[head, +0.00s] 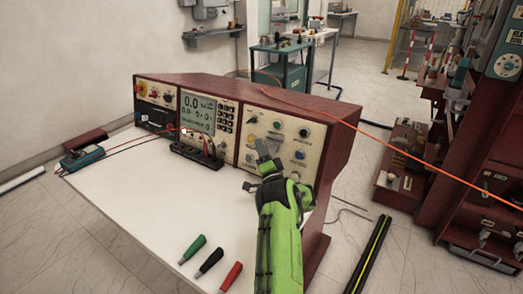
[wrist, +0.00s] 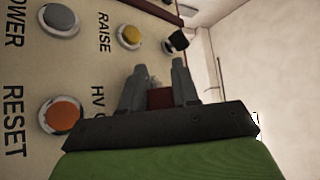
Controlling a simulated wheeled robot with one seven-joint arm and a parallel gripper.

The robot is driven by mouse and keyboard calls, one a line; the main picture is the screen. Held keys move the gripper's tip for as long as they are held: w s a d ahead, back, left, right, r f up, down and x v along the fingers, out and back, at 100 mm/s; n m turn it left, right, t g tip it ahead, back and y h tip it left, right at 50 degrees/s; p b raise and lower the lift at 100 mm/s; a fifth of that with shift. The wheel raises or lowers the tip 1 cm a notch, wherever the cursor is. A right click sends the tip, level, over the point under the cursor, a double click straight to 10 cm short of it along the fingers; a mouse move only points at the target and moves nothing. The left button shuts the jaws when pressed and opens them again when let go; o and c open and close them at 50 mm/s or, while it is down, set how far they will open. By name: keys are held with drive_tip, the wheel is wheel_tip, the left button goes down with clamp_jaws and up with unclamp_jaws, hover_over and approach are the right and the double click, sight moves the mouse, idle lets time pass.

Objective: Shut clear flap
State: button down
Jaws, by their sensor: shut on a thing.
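The right-hand control panel (head: 276,140) of the dark red console carries several knobs and buttons. My gripper (head: 268,157) is against its lower middle, and its fingers hide part of the panel. In the wrist view my gripper (wrist: 158,85) has its two grey fingers a little apart, shut on a small dark red part (wrist: 160,98) between them. A small pale piece shows just beyond it. I cannot make out a clear flap as a separate shape, and its position cannot be told. The "HV" label beside the fingers is partly hidden.
An orange button (wrist: 60,114), a grey button (wrist: 60,19) and a yellow button (wrist: 129,36) are close by. A multimeter (head: 82,158) and a green probe (head: 192,248) lie on the white tabletop (head: 130,220). An orange cable (head: 385,142) crosses at the right.

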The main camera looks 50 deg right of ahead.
drive_tip(key=shift+d+f+n+t+y, duration=0.1)
drive_tip(key=shift+f+n+t+y, duration=0.1)
drive_tip(key=shift+n+t, duration=0.35)
drive_tip(key=shift+d+f+n+t+y, duration=0.1)
drive_tip(key=shift+n+t+y, duration=0.2)
drive_tip(key=shift+n, duration=0.45)
drive_tip(key=shift+r+t, duration=0.1)
drive_tip(key=shift+t, duration=0.15)
drive_tip(key=c, duration=0.9)
unclamp_jaws()
